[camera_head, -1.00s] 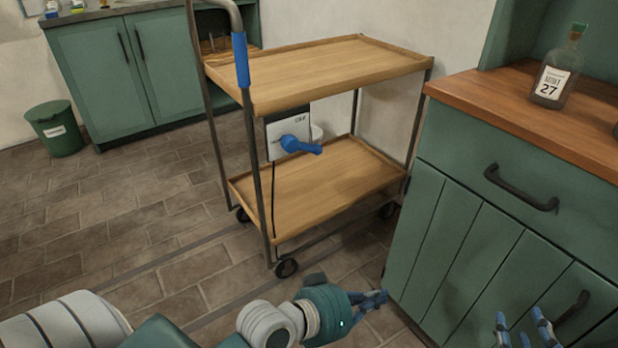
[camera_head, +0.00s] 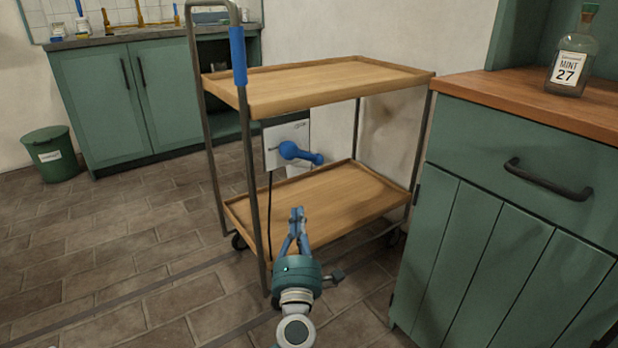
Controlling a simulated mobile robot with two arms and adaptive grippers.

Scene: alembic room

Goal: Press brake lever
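The brake lever (camera_head: 301,153) is a blue handle on a white plate (camera_head: 290,132) fixed to the near end of a trolley (camera_head: 330,106), between its two shelves. It points right, tilted slightly down, its rounded end free.
A blue grip (camera_head: 238,56) wraps the trolley's handle bar. A green cabinet (camera_head: 502,215) with a bottle (camera_head: 570,65) on top stands close on the right. A green bin (camera_head: 50,155) and a sink cabinet (camera_head: 140,95) stand behind left. The floor (camera_head: 100,260) at left is clear.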

